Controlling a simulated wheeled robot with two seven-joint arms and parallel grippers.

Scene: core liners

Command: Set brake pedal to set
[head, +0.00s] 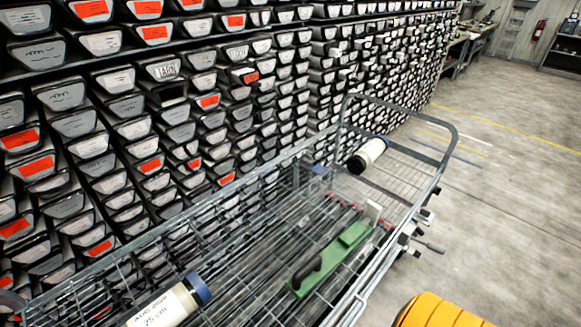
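A wire-mesh cart (185,229) with a grey tube frame stands along the shelving and fills the lower middle of the head view. A small grey lever-like part (432,247) juts out from the cart's right side, beside a bracket. I cannot tell whether this is the brake pedal, or how it is set. The cart's wheels are not clearly visible. Neither of my grippers is in view.
In the cart lie a white core liner (160,309) with a blue cap, another with a black cap (368,154), and a green tool (330,258) with a dark handle. Shelving (110,110) lines the left. A yellow-orange ribbed shape (440,312) is cut off below. Floor at right is clear.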

